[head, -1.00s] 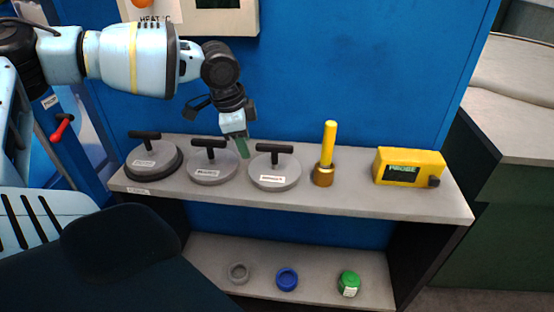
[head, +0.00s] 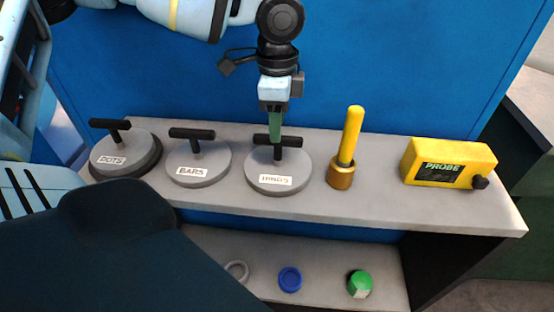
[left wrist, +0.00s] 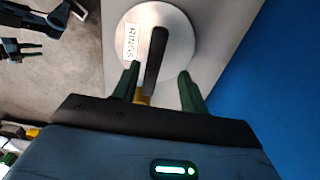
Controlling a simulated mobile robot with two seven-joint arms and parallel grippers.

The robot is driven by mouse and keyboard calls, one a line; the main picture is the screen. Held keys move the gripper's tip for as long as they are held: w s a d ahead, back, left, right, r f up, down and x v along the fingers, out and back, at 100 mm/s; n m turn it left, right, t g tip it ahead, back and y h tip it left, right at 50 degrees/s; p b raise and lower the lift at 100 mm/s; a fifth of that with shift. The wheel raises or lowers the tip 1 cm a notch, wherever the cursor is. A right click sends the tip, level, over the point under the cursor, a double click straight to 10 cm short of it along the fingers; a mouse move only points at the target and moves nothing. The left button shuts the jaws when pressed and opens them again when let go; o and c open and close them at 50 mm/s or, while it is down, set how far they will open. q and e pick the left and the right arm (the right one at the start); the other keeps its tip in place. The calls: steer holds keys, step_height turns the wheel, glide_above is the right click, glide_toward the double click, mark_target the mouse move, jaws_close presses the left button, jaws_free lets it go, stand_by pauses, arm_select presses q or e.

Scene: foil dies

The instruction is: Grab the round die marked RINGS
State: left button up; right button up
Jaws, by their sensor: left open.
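The round die marked RINGS (head: 279,179) is a grey disc with a black T-handle (head: 290,141) and a white label, on the grey shelf. It also shows in the left wrist view (left wrist: 180,30), where RINGS reads clearly. My left gripper (head: 277,130) points down over this die. Its green fingers (left wrist: 160,82) are open, one on each side of the black bar handle in the wrist view. I cannot tell whether they touch it. The dies marked BARS (head: 198,165) and DOTS (head: 122,154) stand to the left.
A yellow-handled tool in a brass cup (head: 341,176) stands just right of the RINGS die, then a yellow PROBE box (head: 447,163). A blue panel stands behind.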

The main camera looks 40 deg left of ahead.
mark_target(279, 158)
arm_select(q)
steer(key=shift+s+d+f, duration=0.1)
steer(key=shift+f, duration=1.2)
steer(key=shift+s+d+f+p, duration=0.1)
steer(key=shift+d+f+p, duration=0.05)
steer(key=shift+f, duration=1.15)
steer(key=shift+s+d+f+p, duration=0.1)
steer(key=shift+f+p, duration=0.05)
steer(key=shift+f, duration=1.1)
jaws_close()
steer(key=shift+w+r, duration=0.1)
steer(key=shift+r, duration=0.05)
